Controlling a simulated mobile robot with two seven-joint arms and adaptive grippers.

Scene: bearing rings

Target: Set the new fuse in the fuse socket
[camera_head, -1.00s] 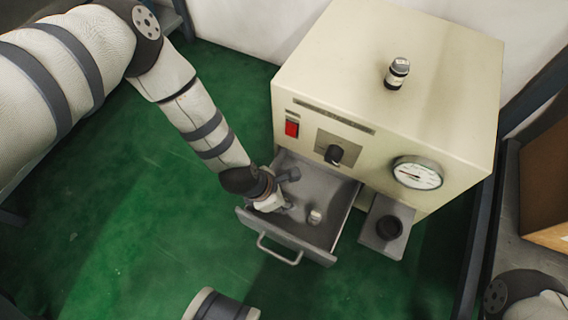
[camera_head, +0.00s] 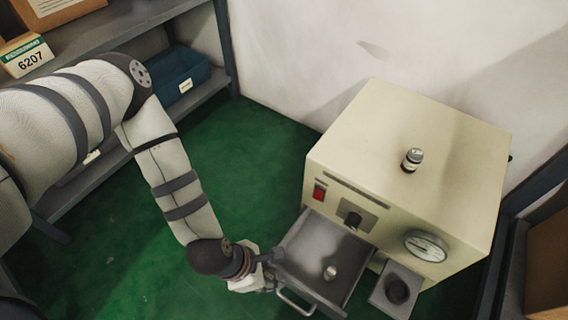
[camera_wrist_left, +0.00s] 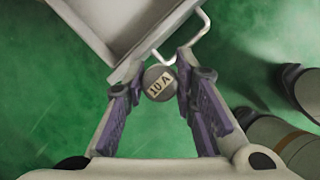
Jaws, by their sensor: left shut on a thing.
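My left gripper (camera_head: 266,284) is just left of the open drawer of the cream cabinet. In the left wrist view it is shut on a round fuse (camera_wrist_left: 158,84), whose grey end has a pale label, seemingly "10 A". The head view does not show this fuse clearly. The fuse socket, a grey block (camera_head: 377,296) with a dark round opening (camera_head: 397,291), sticks out at the cabinet's lower front, right of the drawer. It looks empty. Another small pale fuse (camera_head: 330,272) stands in the drawer (camera_head: 312,258). A dark-and-silver fuse (camera_head: 412,160) stands on the cabinet top. My right gripper is out of view.
The drawer's handle (camera_head: 296,304) sticks out in front. Shelves with a blue bin (camera_head: 178,80) stand at left. Green floor (camera_head: 262,140) is clear between.

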